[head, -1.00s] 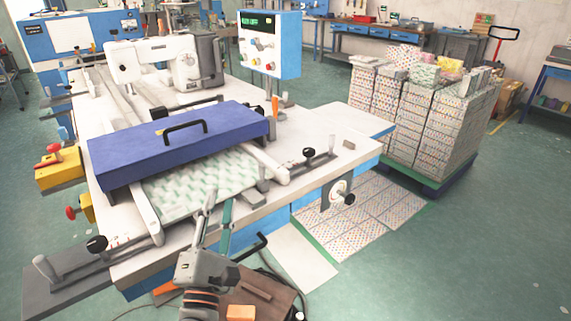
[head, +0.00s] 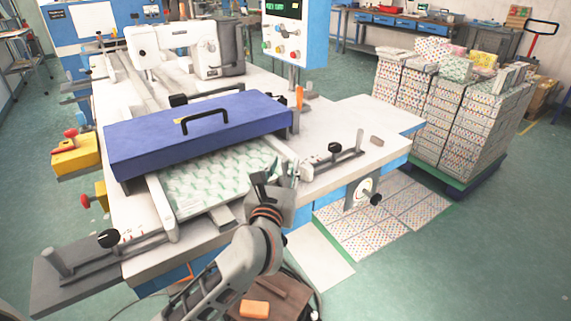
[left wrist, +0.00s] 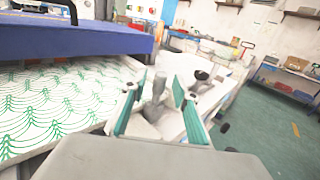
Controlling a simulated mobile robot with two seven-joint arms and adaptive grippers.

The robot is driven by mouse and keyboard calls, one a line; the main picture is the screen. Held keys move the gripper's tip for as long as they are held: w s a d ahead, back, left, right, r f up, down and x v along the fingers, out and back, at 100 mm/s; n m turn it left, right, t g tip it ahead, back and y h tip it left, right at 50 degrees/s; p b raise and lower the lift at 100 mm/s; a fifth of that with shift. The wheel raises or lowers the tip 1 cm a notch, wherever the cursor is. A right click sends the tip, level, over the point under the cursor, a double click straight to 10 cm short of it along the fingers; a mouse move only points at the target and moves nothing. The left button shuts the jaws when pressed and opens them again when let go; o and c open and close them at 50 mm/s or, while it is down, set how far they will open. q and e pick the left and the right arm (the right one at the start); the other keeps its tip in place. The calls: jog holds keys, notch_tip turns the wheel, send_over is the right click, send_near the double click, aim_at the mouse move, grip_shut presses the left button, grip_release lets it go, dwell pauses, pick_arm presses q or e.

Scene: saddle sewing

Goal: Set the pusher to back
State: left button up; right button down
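The blue box-like part (head: 200,128) with a black handle lies across the white table, above a green-and-white patterned panel (head: 215,178). I cannot tell for certain which part is the pusher. A rail (head: 325,163) on the right of the table carries a black knob (head: 335,148) and an upright grey post (head: 360,141); a similar black knob (head: 108,238) is at the front left. My left gripper (head: 282,174) is at the table's front edge, right of the panel. In the left wrist view its fingers (left wrist: 159,92) are apart, with a grey post (left wrist: 158,88) showing between them. My right gripper is not in view.
A sewing machine (head: 190,50) and a control box (head: 295,32) stand behind the blue part. Stacked patterned boxes (head: 440,115) stand on a pallet at the right. A small brown stand (head: 275,300) is in front of the table.

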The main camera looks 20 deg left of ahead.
pick_arm(q)
jog(key=shift+w+a, duration=0.1)
jog(key=shift+w, duration=0.6)
grip_shut()
jog(key=shift+s+d, duration=1.2)
jog(key=shift+d, duration=0.3)
jog(key=shift+s+d, duration=0.1)
jog(key=shift+d, duration=0.1)
jog(key=shift+f, duration=0.1)
